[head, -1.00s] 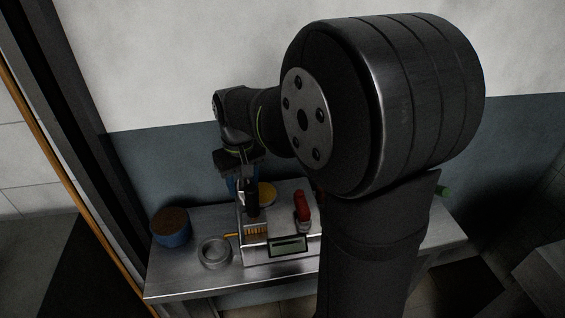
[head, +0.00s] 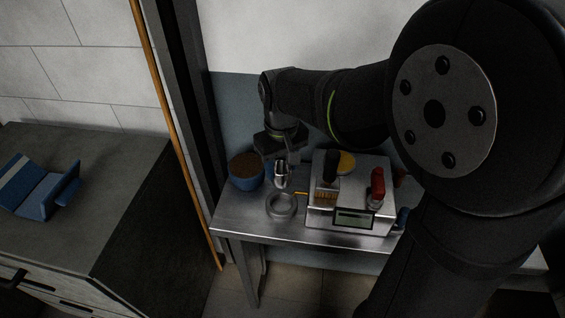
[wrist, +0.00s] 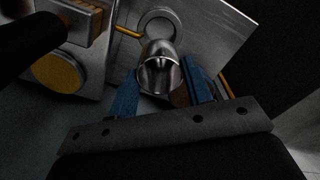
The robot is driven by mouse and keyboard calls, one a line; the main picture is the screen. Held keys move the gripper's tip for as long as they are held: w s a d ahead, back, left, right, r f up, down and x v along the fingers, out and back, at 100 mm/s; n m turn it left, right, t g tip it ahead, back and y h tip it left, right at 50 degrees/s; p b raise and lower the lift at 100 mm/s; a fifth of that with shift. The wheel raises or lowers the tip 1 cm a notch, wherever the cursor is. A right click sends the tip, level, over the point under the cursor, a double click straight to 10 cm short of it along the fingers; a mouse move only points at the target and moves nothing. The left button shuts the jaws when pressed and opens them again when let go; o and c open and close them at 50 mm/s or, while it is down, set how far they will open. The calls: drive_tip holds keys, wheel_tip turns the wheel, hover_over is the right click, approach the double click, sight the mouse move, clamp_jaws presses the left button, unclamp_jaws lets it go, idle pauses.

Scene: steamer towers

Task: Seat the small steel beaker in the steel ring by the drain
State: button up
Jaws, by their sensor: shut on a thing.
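The small steel beaker (head: 281,174) is held by my gripper, and its open mouth faces the wrist camera (wrist: 160,75). My gripper (wrist: 162,88) has blue fingers shut on the beaker from both sides; in the head view the gripper (head: 281,166) is small and partly dark. The steel ring (head: 281,205) lies flat on the steel table in front of the beaker. In the wrist view the ring (wrist: 160,21) shows just beyond the beaker, with a gap of table between them in the head view. The beaker looks near upright and above the table. I cannot make out a drain.
A blue pot with a brown top (head: 246,172) stands left of the beaker. A steel unit with a display (head: 352,219) stands right of the ring, carrying a black-handled brush (head: 328,180), a yellow disc (head: 346,162) and a red-handled item (head: 377,187). A orange-yellow rod end pokes out beside the ring.

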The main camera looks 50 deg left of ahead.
drive_tip(key=shift+f, duration=2.5)
drive_tip(key=shift+f, duration=1.7)
drive_tip(key=shift+f, duration=1.4)
idle(0.3)
drive_tip(key=o, duration=1.5)
drive_tip(key=shift+r, duration=0.15)
approach(282, 179)
drive_tip(key=shift+w+a+f, duration=0.35)
drive_tip(key=shift+a+f, duration=0.05)
drive_tip(key=shift+a, duration=0.15)
drive_tip(key=shift+w+a+f, duration=0.35)
drive_tip(key=shift+a+f, duration=0.05)
drive_tip(key=shift+a, duration=0.1)
